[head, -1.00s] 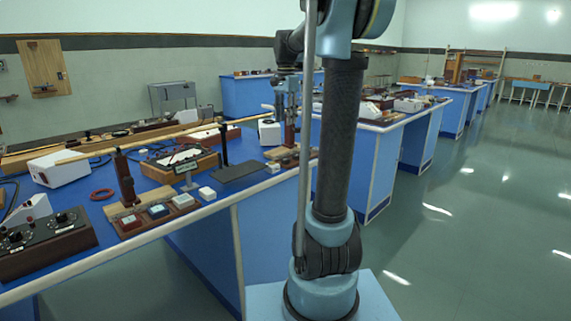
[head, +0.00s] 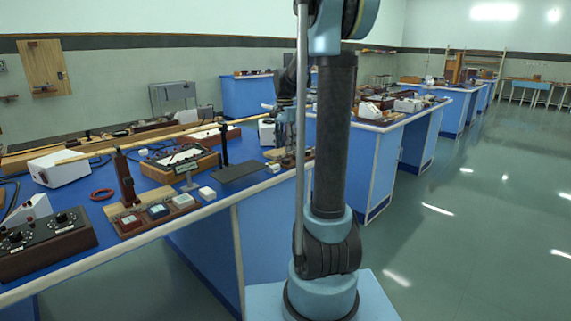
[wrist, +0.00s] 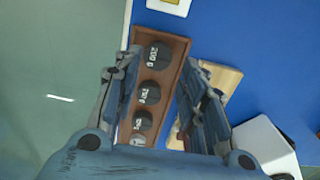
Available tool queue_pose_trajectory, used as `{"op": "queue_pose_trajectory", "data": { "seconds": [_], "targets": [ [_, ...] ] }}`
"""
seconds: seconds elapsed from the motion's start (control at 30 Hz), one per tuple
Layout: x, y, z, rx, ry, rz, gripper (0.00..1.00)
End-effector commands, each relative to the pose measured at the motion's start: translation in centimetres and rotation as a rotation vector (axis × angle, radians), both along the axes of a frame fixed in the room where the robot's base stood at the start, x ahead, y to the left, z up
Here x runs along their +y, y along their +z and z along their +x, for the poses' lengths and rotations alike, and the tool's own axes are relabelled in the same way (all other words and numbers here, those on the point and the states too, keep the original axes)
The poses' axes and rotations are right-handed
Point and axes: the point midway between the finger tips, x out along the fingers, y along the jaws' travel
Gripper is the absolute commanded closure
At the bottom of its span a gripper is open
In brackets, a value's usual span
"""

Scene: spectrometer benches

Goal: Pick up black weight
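Several black weights lie in a row in a brown wooden tray (wrist: 180,62) in the wrist view. The top black weight (wrist: 160,55) reads 200 g; another black weight (wrist: 151,92) and a third black weight (wrist: 143,121) sit below it, with a small silvery piece at the lower end. My gripper (wrist: 158,60) is open and empty, its fingers on either side of the row, above the tray; the exact height is unclear. In the head view my gripper (head: 287,132) hangs over the bench's right end, partly behind my arm.
The tray lies near the blue bench's edge (wrist: 128,30), with floor beyond it to the left. A pale wooden board (wrist: 222,78) and a white box (wrist: 262,148) lie to the right. In the head view, a dark flat plate (head: 240,173) lies left of my gripper.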

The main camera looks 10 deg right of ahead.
Motion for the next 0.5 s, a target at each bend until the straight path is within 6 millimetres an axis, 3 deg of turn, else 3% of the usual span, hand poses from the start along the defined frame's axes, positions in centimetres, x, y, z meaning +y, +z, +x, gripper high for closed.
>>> {"op": "queue_pose_trajectory", "data": {
  "seconds": [0.2, 0.5],
  "targets": [
    [-0.1, -1.2, 0.1, 0.000, 0.000, 0.000, 0.62],
    [-0.3, -4.8, 0.1, 0.000, 0.000, 0.000, 0.62]
  ]
}}
